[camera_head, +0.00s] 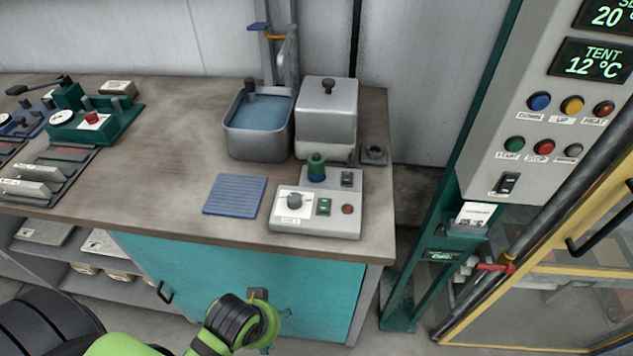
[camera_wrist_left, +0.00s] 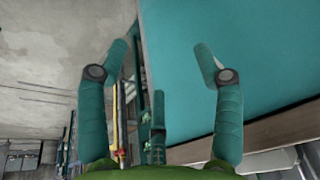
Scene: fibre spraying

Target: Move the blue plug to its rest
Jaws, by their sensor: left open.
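A small upright cylinder, green on top with a blue lower part (camera_head: 316,167), stands at the back of the grey control box on the bench. Its blue part is the likeliest blue plug, but I cannot tell for certain. A small grey block with a dark round top (camera_head: 373,154) sits right of it; I cannot tell whether it is the rest. My left gripper (camera_wrist_left: 160,53) is open and empty, its teal fingers apart in the left wrist view. In the head view its arm is low in front of the teal cabinet, below the bench top, well away from the cylinder. My right gripper is not in view.
A basin of water (camera_head: 236,143), a grey lidded box (camera_head: 327,115) and a blue ribbed mat (camera_head: 235,195) surround the control box (camera_head: 290,225). The bench's front edge and teal cabinet (camera_head: 330,295) face my arm. The bench middle (camera_head: 165,150) is clear.

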